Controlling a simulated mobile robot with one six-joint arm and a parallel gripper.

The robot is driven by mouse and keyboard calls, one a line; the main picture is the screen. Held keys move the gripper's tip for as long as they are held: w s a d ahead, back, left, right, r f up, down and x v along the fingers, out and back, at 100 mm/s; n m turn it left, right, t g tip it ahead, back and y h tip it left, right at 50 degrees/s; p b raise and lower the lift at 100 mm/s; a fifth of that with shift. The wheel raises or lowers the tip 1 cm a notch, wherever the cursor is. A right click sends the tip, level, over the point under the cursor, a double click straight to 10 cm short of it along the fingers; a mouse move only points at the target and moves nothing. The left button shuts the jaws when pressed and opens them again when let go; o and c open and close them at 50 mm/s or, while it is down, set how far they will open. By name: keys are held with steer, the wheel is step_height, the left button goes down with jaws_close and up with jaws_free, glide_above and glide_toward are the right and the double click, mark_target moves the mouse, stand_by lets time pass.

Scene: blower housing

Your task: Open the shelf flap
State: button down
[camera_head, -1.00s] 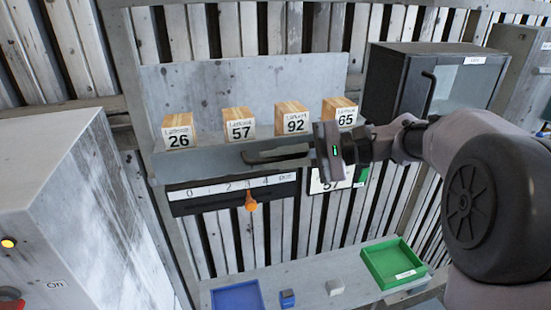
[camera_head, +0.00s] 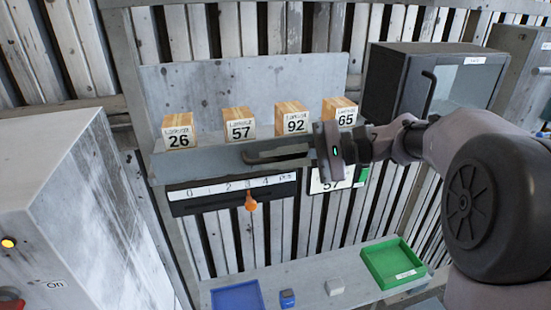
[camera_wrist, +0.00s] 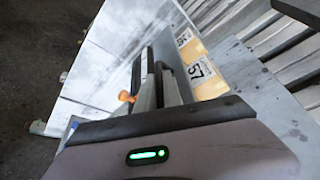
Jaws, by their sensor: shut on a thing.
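The shelf flap (camera_head: 205,163) is the grey front strip of the wall shelf, below several wooden blocks. A dark bar handle (camera_head: 272,158) runs along it. My gripper (camera_head: 317,152) comes from the right and is shut at the right end of this handle; its body hides the grip itself. In the wrist view my gripper's dark front edge (camera_wrist: 155,122) covers the near part, with a long dark and grey bar beyond it. I cannot tell how far the flap is tilted. The blocks, marked 26 (camera_head: 179,133), 57 (camera_head: 238,126), 92 (camera_head: 292,120) and 65 (camera_head: 340,113), stand upright behind it.
Below the shelf are a number scale (camera_head: 225,191) with an orange pointer (camera_head: 251,203) and a 57 sign. A dark cabinet (camera_head: 395,85) stands right. A lower bench holds a blue tray (camera_head: 237,297) and a green tray (camera_head: 370,262). A grey machine (camera_head: 60,200) is at left.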

steer(key=f+n+b, duration=0.1)
steer(key=b, duration=0.4)
steer(key=s+f+n+y+b, duration=0.1)
steer(key=b, duration=0.4)
steer(key=shift+d+f+n+t, duration=0.15)
steer(key=shift+f+n+t, duration=0.15)
steer(key=shift+f, duration=0.1)
step_height(320, 180, down, 5)
steer(key=n+y+b, duration=0.1)
steer(key=n+b, duration=0.3)
steer(key=b, duration=0.5)
steer(key=n+g+y+b, duration=0.1)
steer(key=n+b, duration=0.4)
steer(key=b, duration=0.5)
steer(key=n+y+b, duration=0.2)
steer(key=n+b, duration=0.2)
steer(key=b, duration=0.6)
steer(key=shift+s+f+y, duration=0.1)
steer(key=shift+f+y, duration=0.05)
steer(key=shift+y, duration=0.15)
steer(key=shift+n+g, duration=0.3)
steer(key=shift+g, duration=0.1)
